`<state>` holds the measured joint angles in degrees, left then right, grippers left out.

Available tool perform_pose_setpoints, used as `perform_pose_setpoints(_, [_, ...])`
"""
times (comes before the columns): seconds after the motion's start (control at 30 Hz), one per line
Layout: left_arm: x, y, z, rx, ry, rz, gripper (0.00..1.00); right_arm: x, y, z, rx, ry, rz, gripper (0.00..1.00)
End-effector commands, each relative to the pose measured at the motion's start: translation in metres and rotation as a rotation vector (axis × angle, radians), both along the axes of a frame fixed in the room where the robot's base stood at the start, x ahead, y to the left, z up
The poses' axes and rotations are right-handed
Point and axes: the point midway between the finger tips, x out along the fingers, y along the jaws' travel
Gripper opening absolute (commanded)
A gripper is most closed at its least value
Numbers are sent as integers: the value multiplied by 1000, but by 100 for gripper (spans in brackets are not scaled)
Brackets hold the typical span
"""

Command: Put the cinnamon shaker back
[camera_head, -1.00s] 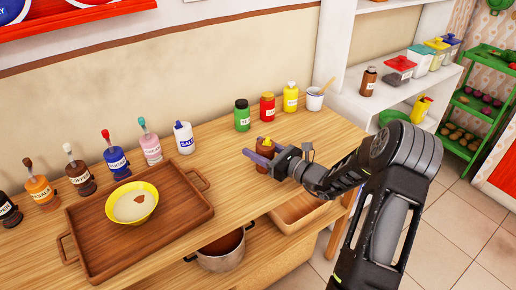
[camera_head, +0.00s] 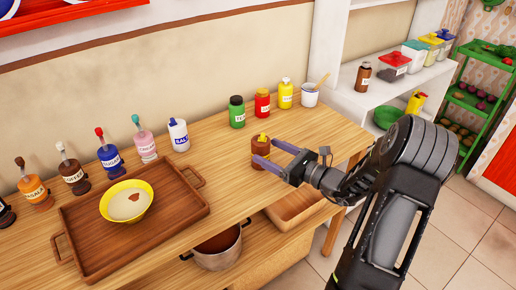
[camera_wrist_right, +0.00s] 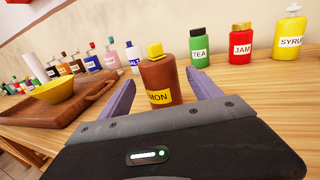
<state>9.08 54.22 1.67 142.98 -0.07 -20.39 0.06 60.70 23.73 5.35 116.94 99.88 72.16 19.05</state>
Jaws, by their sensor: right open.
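The cinnamon shaker (camera_head: 260,149) is a brown bottle with a yellow cap, standing upright on the wooden counter near its front edge. In the right wrist view the shaker (camera_wrist_right: 161,84) stands ahead of the fingers, with part of its label reading "MON". My right gripper (camera_head: 272,154) is open, its purple fingers pointing at the shaker, one in front of it and one behind. In the right wrist view the gripper (camera_wrist_right: 162,98) has its fingers on either side of the shaker's lower part, apart from it. My left gripper is out of view.
Green tea (camera_head: 237,112), red jam (camera_head: 262,103) and yellow syrup (camera_head: 286,94) containers stand behind the shaker. A wooden tray (camera_head: 84,253) with a yellow bowl (camera_head: 146,208) is at left, with several labelled bottles behind. The counter around the shaker is clear.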

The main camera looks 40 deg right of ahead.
Motion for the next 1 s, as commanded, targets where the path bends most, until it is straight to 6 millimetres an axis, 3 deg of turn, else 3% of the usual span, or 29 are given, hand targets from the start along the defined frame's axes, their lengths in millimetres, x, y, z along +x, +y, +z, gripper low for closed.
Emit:
perform_pose_setpoints(0.1, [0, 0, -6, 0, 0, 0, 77, -24, -8, -1, 0, 0, -3, 73])
perform_pose_setpoints(0.3, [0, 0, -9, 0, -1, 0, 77, -48, -14, -1, 0, -1, 1, 73])
perform_pose_setpoints(1.0, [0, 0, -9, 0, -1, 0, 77, -53, -15, 0, 1, -1, 1, 73])
